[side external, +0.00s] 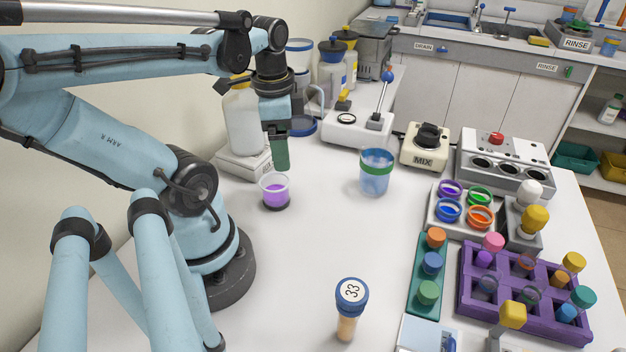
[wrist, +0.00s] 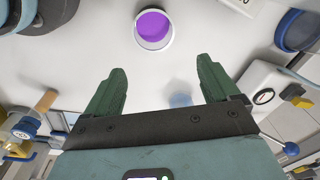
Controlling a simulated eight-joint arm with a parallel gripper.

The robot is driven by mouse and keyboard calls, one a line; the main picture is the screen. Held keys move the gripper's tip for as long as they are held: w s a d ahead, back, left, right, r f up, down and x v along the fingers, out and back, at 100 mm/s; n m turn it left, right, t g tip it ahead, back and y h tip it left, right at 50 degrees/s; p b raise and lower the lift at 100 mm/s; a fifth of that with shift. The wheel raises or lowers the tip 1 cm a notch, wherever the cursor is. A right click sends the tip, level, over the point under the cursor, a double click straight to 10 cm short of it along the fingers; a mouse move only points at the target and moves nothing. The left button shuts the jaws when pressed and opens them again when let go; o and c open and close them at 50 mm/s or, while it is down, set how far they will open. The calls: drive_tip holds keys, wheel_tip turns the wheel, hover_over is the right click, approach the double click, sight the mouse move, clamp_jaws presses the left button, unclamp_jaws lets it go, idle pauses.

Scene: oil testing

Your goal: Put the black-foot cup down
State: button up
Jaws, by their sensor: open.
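The black-foot cup (side external: 275,191) is a small clear cup with purple liquid and a dark base. It stands upright on the white table in the side external view. It also shows near the top middle of the wrist view (wrist: 154,29), seen from above. My gripper (side external: 281,165) has green fingers and is just above and beside the cup in the side external view. In the wrist view the fingers of my gripper (wrist: 162,72) are spread wide with nothing between them, and the cup lies beyond their tips, apart from them.
A blue cup with a green band (side external: 376,172) stands to the right. A large white bottle (side external: 244,122) stands on a scale behind. A purple rack (side external: 510,325) and a MIX device (side external: 425,146) are at right. The middle table is clear.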

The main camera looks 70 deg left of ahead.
drive_tip(key=w+d+r+n+t, duration=0.1)
drive_tip(key=w+d+n+t, duration=0.3)
drive_tip(key=w+d, duration=0.7)
drive_tip(key=t, duration=0.2)
drive_tip(key=shift+d+r+t, duration=0.25)
drive_tip(key=shift+r+t, duration=0.05)
idle(0.4)
